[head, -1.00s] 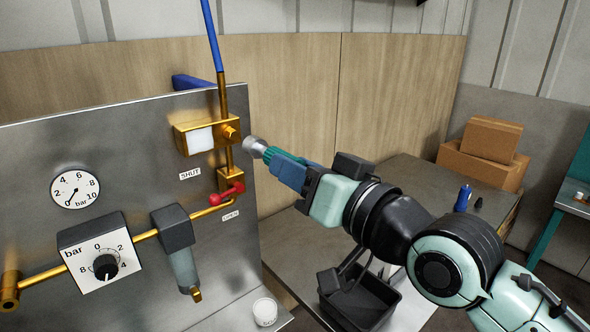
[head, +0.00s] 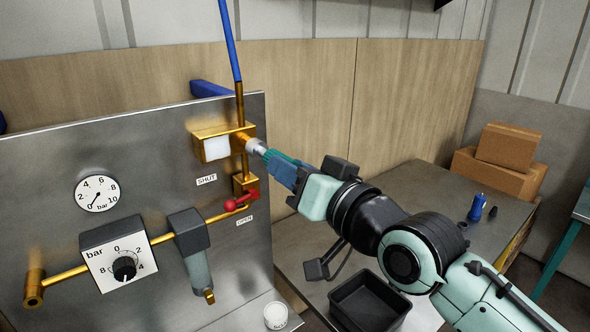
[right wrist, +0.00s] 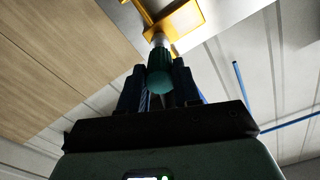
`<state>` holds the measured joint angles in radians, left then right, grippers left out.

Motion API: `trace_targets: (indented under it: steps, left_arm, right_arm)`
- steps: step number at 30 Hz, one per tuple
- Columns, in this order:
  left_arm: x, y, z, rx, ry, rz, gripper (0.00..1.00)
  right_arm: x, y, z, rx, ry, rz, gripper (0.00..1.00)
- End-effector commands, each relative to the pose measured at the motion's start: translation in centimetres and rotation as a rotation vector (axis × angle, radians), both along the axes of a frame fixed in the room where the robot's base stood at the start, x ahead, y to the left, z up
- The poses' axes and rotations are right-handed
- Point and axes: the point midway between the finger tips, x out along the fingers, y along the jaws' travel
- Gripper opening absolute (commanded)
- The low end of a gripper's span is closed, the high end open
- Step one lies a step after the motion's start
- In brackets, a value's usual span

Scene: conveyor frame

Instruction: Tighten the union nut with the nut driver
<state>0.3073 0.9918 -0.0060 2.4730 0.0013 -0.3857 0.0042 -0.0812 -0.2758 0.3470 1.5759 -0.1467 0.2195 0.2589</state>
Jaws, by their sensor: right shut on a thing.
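The nut driver has a teal handle (head: 274,156) and a silver socket (head: 257,147). My right gripper (head: 287,172) is shut on its handle. The brass union nut (head: 242,142) sits at the right side of the brass block (head: 198,145) with the white window. The socket's front end is at the nut and seems to meet it; how far it covers the nut I cannot tell. In the right wrist view the handle (right wrist: 160,82) lies between the fingers, and the socket points at the brass block (right wrist: 188,20). My left gripper is not in view.
A metal panel (head: 60,150) carries a gauge (head: 97,194), a regulator knob (head: 124,268), a filter (head: 190,240) and a red valve lever (head: 240,201) near the OPEN label. A black bin (head: 370,300) and a blue bottle (head: 477,207) stand on the bench. A white cup (head: 276,315) stands below the panel.

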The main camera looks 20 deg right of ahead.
Motion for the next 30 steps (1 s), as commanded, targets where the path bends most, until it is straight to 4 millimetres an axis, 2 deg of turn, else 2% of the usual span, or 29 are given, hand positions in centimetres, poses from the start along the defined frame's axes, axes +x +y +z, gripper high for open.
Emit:
trace_targets:
  steps: [17,30]
  left_arm:
    - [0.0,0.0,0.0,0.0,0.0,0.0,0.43]
    - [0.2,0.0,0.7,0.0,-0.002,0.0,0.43]
  right_arm:
    - [0.0,-0.1,0.2,0.001,-0.002,0.0,0.01]
    - [1.1,0.3,0.2,-0.001,-0.001,0.0,0.01]
